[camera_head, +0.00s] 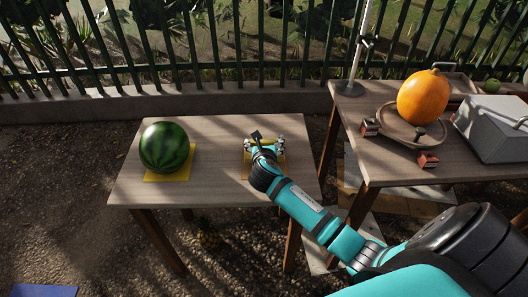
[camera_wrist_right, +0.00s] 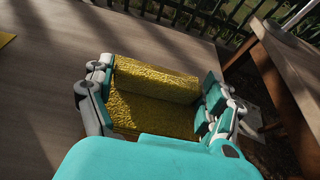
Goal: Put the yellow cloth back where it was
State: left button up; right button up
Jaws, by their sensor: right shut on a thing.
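A textured yellow cloth (camera_head: 281,158) shows at the right side of the left wooden table, partly hidden by my right gripper (camera_head: 264,144). In the right wrist view the yellow cloth (camera_wrist_right: 150,112) is folded or rolled at its far side and lies between the two fingers of my right gripper (camera_wrist_right: 158,90). The fingers are shut on it, low over the tabletop. How much of the cloth touches the table is hard to tell. My left gripper is out of view.
A watermelon (camera_head: 164,148) sits on another yellow cloth (camera_head: 160,178) at the left of the table (camera_head: 215,140). A second table (camera_head: 350,115) at right carries a scale (camera_head: 388,122) with an orange pumpkin (camera_head: 424,97) and a grey box (camera_head: 490,127). The mid-table is clear.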

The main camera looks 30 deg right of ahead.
jog(key=shift+f+b, duration=0.35)
jog(key=shift+f, duration=1.4)
jog(key=shift+f, duration=0.1)
jog(key=o, duration=0.9)
jog(key=shift+o, duration=0.2)
jog(key=shift+r, duration=0.2)
jog(key=p+v, duration=0.1)
jog(key=v, duration=1.1)
jog(key=shift+f, duration=0.1)
